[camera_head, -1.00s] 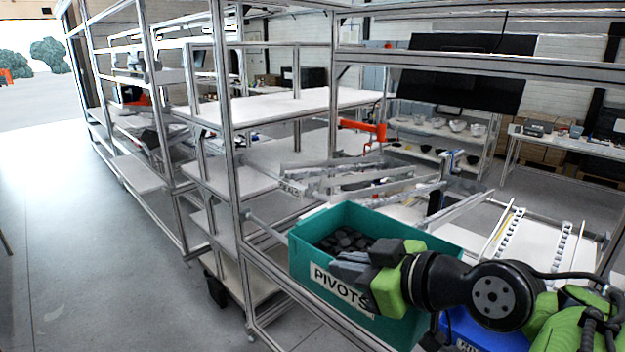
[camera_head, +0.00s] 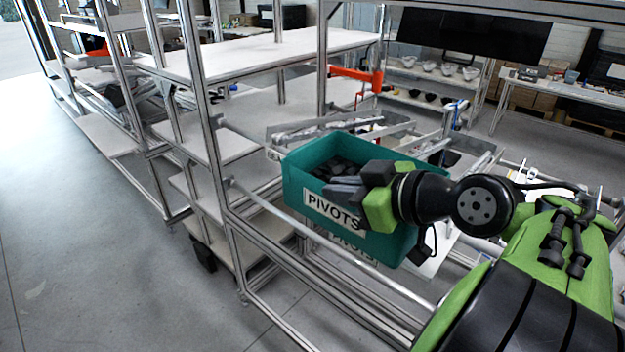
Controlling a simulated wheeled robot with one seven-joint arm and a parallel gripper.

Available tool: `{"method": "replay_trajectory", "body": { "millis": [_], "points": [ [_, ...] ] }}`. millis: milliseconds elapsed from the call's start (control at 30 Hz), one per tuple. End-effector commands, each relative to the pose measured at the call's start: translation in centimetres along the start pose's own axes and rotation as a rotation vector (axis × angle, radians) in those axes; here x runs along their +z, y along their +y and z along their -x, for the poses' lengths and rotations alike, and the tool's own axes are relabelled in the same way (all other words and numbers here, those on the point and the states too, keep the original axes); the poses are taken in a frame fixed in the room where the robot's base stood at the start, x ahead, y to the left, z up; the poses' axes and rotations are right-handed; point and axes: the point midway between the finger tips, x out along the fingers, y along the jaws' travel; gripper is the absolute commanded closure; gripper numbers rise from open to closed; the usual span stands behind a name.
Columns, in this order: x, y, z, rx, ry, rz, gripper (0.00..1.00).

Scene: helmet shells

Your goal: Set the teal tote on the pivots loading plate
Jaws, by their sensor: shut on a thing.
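The teal tote (camera_head: 398,242) has a white label reading PIVOTS and several dark parts inside. It hangs at the front of the metal rack, right of the centre. My gripper (camera_head: 347,190) is shut on the near side of the tote, above the label; the fingertips are partly hidden against the wall. A second PIVOTS label (camera_head: 352,248) shows just below the tote, on the rack front, and the pale plate (camera_head: 436,262) beside it is mostly hidden by the tote. I cannot tell whether the tote touches the plate.
Metal rack posts (camera_head: 215,150) and rails stand left of the tote. Sloped metal rails (camera_head: 300,128) lie behind it. An orange arm-shaped bracket (camera_head: 372,78) stands farther back. Bare floor (camera_head: 90,230) is free at the left.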

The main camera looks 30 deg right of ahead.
Motion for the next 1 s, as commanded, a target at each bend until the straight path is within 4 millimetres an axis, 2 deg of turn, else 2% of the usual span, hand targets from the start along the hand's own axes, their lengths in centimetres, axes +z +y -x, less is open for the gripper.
{"method": "replay_trajectory", "body": {
  "millis": [133, 467, 833, 1000],
  "points": [
    [0.4, 2.0, -0.1, 0.001, 0.003, -0.002, 1.0],
    [1.2, 4.5, -0.3, 0.0, 0.003, 0.006, 1.0],
    [2.4, 8.8, -0.6, -0.002, 0.004, 0.005, 1.0],
    [5.0, 8.1, -1.8, -0.002, 0.002, 0.003, 1.0]
  ]
}}
